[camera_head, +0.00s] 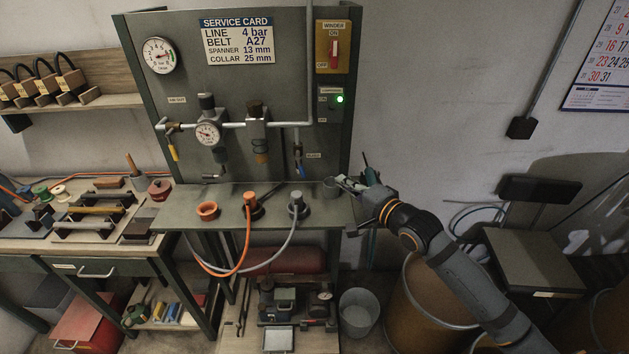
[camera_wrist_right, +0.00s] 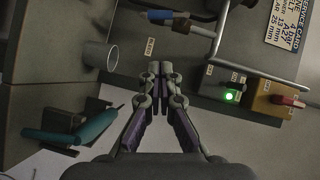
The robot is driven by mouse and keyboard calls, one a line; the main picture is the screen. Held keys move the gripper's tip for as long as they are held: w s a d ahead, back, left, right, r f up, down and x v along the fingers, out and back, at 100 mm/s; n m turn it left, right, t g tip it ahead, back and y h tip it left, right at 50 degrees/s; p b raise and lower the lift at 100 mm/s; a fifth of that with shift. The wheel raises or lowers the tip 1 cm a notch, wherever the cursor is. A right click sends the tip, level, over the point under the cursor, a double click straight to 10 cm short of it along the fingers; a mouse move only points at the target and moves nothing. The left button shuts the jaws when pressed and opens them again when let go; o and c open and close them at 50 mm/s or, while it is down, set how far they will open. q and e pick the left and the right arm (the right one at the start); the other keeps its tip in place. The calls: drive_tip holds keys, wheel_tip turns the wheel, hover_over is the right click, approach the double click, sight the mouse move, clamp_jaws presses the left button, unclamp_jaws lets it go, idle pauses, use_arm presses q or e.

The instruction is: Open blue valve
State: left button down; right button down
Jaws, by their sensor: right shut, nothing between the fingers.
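The blue valve (camera_head: 299,167) is a small blue handle on a pipe at the lower right of the green panel, beside the label "BLEED". In the head view the handle hangs downward. In the right wrist view the blue handle (camera_wrist_right: 160,15) lies at the top, ahead of the fingers and apart from them. My right gripper (camera_head: 346,183) is at the right end of the bench shelf, right of and below the valve. In the right wrist view its fingertips (camera_wrist_right: 158,69) are together with nothing between them. My left gripper is not in view.
A grey cup (camera_head: 331,187) stands close to the right gripper. A teal-handled tool (camera_wrist_right: 85,129) lies near it. A green-lit switch box (camera_head: 334,99) and the yellow winder switch (camera_head: 333,47) are above. A pressure gauge (camera_head: 208,133) sits left on the pipe.

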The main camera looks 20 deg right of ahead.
sight(304, 173)
drive_tip(key=w+a+f+p, duration=0.1)
drive_tip(key=w+a+f, duration=0.1)
drive_tip(key=w+a, duration=0.3)
drive_tip(key=x, duration=0.3)
drive_tip(key=shift+w+r, duration=0.15)
drive_tip(key=shift+w, duration=0.35)
drive_tip(key=shift+d, duration=0.2)
drive_tip(key=m+b, duration=0.1)
drive_tip(key=a+f+m+t+b, duration=0.1)
drive_tip(key=shift+w+a+f+y+b, duration=0.25)
drive_tip(key=shift+a+y+b, duration=0.05)
drive_tip(key=shift+y+b, duration=0.1)
drive_tip(key=shift+r+t, duration=0.1)
drive_tip(key=shift+t, duration=0.3)
drive_tip(key=shift+r+m, duration=0.2)
drive_tip(key=shift+m, duration=0.1)
